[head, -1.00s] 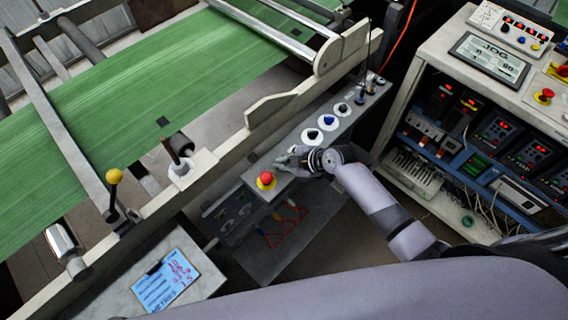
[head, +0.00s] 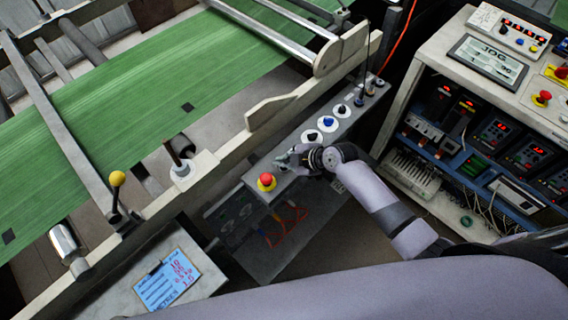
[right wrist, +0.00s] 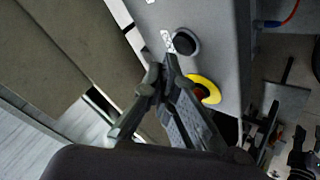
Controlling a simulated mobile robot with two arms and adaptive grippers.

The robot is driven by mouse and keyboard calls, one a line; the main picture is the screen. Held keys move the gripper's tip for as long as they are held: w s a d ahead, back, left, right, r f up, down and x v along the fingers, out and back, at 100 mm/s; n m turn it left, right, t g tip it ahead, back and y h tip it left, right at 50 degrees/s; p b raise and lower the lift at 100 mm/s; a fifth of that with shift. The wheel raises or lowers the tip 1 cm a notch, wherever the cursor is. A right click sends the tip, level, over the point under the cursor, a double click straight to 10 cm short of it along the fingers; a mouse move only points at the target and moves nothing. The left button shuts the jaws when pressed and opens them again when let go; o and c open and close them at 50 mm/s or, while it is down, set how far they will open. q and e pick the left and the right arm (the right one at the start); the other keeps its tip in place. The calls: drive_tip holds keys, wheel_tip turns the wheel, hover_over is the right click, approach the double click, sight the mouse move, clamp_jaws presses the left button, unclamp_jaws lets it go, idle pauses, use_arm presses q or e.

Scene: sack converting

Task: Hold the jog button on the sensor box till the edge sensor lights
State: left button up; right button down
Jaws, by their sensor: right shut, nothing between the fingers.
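The sensor box (head: 262,172) is a long grey control box along the machine's side rail. In the head view my right gripper (head: 284,160) is low over it, between a red stop button (head: 267,182) and a row of dials, covering that part. The right wrist view shows the shut, empty fingers (right wrist: 164,66) close to a black round button (right wrist: 186,41) with a white label. Whether they touch a button is not clear. I cannot single out the jog button or edge sensor. My left gripper is not in view.
The green web (head: 130,120) with dark square marks runs behind the side rail. A yellow-knobbed lever (head: 117,178) and a blue note (head: 168,280) are at left. Cables hang below the box.

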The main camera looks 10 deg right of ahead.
sight(283, 169)
wheel_tip(283, 169, up, 5)
drive_tip(key=p, duration=0.4)
idle(0.3)
drive_tip(key=shift+s, duration=0.1)
idle(1.0)
